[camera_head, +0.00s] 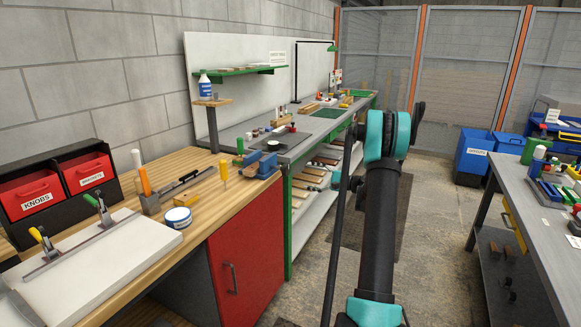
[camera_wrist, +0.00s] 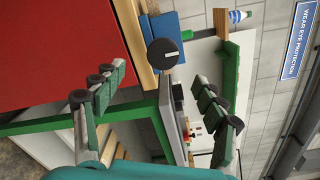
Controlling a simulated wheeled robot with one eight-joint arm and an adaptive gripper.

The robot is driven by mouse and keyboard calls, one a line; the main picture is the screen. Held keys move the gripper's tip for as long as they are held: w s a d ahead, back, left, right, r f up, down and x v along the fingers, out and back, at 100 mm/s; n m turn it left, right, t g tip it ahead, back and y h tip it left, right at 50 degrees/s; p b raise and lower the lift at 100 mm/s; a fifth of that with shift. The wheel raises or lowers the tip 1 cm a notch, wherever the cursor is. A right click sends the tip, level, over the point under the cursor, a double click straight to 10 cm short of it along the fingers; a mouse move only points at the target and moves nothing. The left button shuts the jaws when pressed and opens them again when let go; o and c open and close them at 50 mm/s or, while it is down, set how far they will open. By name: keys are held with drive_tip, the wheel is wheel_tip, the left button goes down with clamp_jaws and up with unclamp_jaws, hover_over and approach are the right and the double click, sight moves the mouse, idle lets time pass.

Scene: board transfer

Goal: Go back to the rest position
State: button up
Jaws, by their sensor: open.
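My gripper (camera_wrist: 158,75) shows in the wrist view with its two green-padded fingers spread wide apart. No object is held between the fingers. A round black knob with a white line (camera_wrist: 163,53) appears beyond the fingertips, in front of the blue vise; I cannot tell what it is fixed to. In the head view my arm rises through the middle right of the picture, with a teal joint at its top. The fingers cannot be made out there.
A wooden bench (camera_head: 135,277) with a red cabinet (camera_head: 245,235) and blue vise (camera_head: 262,163) stands left. A long grey bench (camera_head: 235,133) runs behind it. Another grey table (camera_head: 540,215) stands right, with blue bins (camera_head: 474,150) beyond. Concrete floor (camera_head: 440,235) lies open between.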

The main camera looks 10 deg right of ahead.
drive_tip(key=s+a+f+n+g+h, duration=0.1)
drive_tip(key=s+a+n+g+h, duration=0.2)
drive_tip(key=s+a, duration=0.5)
drive_tip(key=s+a+n+g+h, duration=0.2)
drive_tip(key=s+a+n+h, duration=0.15)
drive_tip(key=s, duration=0.85)
drive_tip(key=s+d+f+n+h, duration=0.1)
drive_tip(key=s+f+n+h, duration=0.1)
drive_tip(key=s, duration=0.7)
drive_tip(key=s+d+f+n+h, duration=0.2)
drive_tip(key=s+f+h, duration=0.1)
drive_tip(key=s, duration=0.6)
drive_tip(key=s+d+f+n+g+h, duration=0.1)
drive_tip(key=s+f+n+h, duration=0.1)
drive_tip(key=s, duration=0.7)
drive_tip(key=shift+d+f+h, duration=0.25)
drive_tip(key=shift+f+h, duration=0.1)
drive_tip(key=shift+f, duration=0.1)
drive_tip(key=shift+s, duration=0.1)
